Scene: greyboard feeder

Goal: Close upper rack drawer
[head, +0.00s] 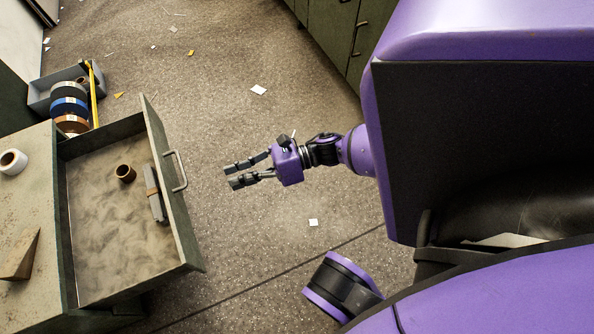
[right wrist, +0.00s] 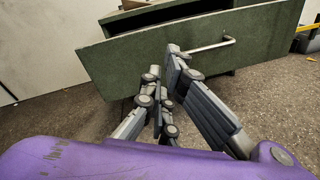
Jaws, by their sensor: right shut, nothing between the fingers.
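The upper rack drawer (head: 154,140) is pulled far out of the grey-green rack (head: 28,240) at the left of the head view. Its front panel carries a metal bar handle (head: 177,170). A brown roll (head: 125,173) and a grey bar with a brown band (head: 157,205) lie inside. My right gripper (head: 231,175) is shut and empty, to the right of the handle and apart from it. In the right wrist view, the drawer front (right wrist: 125,62) and its handle (right wrist: 210,47) show beyond the fingers (right wrist: 168,85). My left gripper is not in view.
On the rack top are a white roll (head: 12,162) and a wedge-shaped block (head: 20,257). A grey bin (head: 38,98) with several tape rolls stands behind the drawer. Green cabinets (head: 335,30) stand at the back. The floor between gripper and drawer is clear.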

